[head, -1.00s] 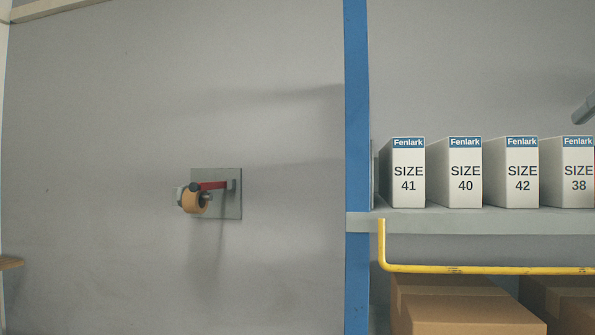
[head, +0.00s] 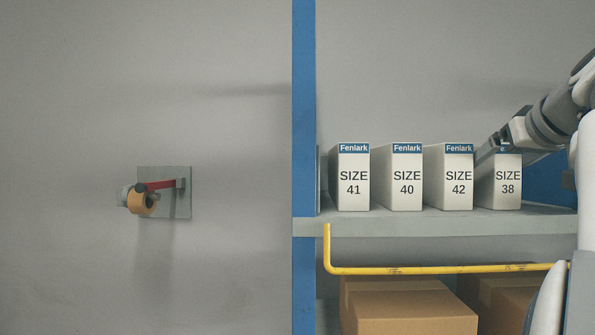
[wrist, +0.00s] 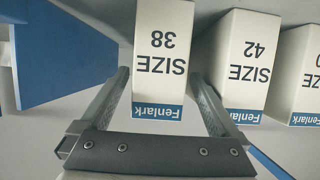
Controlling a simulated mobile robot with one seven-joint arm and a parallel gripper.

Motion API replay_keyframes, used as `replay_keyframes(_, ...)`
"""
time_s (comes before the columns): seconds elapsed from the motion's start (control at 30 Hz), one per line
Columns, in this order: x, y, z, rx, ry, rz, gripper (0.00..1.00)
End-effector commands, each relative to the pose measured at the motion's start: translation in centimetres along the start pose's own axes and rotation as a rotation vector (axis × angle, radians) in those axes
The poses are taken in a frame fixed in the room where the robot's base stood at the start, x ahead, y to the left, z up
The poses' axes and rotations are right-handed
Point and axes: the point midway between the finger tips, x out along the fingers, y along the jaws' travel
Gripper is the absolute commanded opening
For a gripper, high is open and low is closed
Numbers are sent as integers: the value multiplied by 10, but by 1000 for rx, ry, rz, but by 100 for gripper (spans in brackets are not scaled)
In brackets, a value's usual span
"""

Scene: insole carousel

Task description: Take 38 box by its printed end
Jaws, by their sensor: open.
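The size 38 box (head: 508,185) is white with a blue Fenlark band and stands upright on the grey shelf (head: 450,224), at the right end of a row of boxes. My gripper (head: 492,150) is at the upper part of its printed end and hides part of the blue band. In the wrist view, upside down, the 38 box (wrist: 162,60) sits between the two fingers of my gripper (wrist: 160,88). The fingers are spread on either side of it, with visible gaps. The right finger lies between the 38 box and the 42 box.
The size 42 box (head: 458,180) stands close to the left, then the 40 box (head: 405,180) and the 41 box (head: 353,180). A yellow rail (head: 440,269) runs below the shelf, above brown cartons (head: 408,312). A blue panel (wrist: 70,50) is beyond the 38 box.

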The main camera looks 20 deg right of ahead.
Motion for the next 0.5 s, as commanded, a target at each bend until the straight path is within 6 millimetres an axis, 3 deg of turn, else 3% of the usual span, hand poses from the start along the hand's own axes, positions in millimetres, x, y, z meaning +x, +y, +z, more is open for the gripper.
replay_keyframes(0.23,29,2,1,2,-1,-2,98)
replay_keyframes(0.5,37,2,2,0,-1,0,98)
